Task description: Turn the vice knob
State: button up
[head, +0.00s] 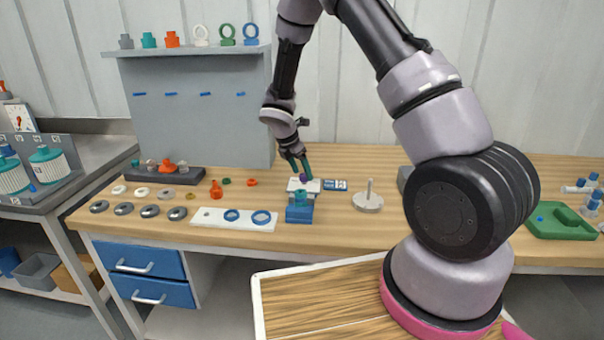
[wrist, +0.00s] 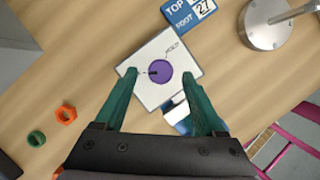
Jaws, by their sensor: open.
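The vice (head: 300,206) has a blue base and a pale top, and stands on the wooden bench below my arm. Its purple round knob (wrist: 159,72) sits on a white square plate (wrist: 184,91) with a dark mark on the knob and small lettering beside it. In the head view the purple knob (head: 303,178) shows small between the fingers. My gripper (wrist: 162,78) has green fingers, spread wide to the left and right of the knob, apart from it. It is open and empty. In the head view my gripper (head: 298,170) points down over the vice.
A blue and white label block (head: 335,185) and a metal stand with a rod (head: 368,200) are right of the vice. A white board with blue rings (head: 210,223) lies to the left. An orange nut (wrist: 66,115) and green ring (wrist: 36,138) lie on the bench.

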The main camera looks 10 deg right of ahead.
jog(key=shift+w+d+f, duration=0.1)
jog(key=shift+d+f, duration=0.1)
jog(key=shift+f, duration=0.4)
grip_shut()
